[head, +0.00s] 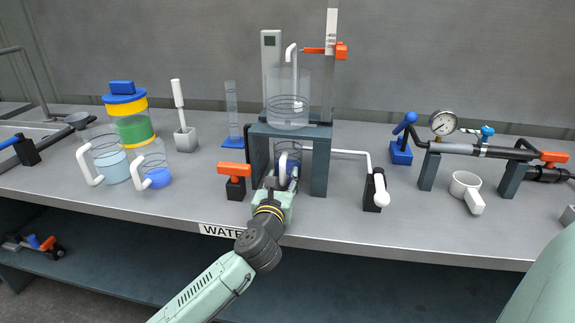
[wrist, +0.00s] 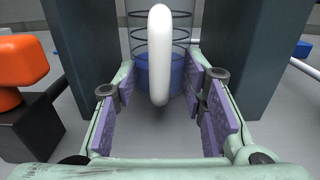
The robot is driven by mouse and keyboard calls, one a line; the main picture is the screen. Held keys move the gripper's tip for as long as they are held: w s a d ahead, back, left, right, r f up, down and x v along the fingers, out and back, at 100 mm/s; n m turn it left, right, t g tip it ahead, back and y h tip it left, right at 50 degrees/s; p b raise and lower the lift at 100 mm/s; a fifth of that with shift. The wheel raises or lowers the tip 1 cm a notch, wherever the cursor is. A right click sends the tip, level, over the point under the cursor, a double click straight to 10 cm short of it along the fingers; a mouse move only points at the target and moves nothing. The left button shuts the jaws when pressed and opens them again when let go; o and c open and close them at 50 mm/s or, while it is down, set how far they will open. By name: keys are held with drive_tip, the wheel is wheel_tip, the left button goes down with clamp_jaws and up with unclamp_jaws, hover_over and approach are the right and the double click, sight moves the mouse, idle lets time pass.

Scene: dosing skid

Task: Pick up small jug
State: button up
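A clear jug with dark rings, blue liquid and a white handle (wrist: 158,50) stands under the raised platform. In the head view this jug (head: 294,160) is partly hidden by its handle and my gripper. My gripper (wrist: 160,98) is open in front of it, with purple pads on both sides. The handle shows between the fingers in the wrist view, and the pads are apart from it. In the head view my gripper (head: 282,184) is at the front of the platform. Another small jug with blue liquid (head: 157,178) stands at the left beside a larger jug (head: 112,165).
Dark platform legs (head: 320,168) stand close on both sides of the jug, and a clear vessel (head: 288,105) sits on top. An orange-handled valve (head: 235,176) is just left of my gripper, and a white-levered valve (head: 376,190) is to the right.

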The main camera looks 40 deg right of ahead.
drive_tip(key=shift+w+d, duration=0.3)
drive_tip(key=shift+d, duration=0.05)
clamp_jaws()
idle(0.7)
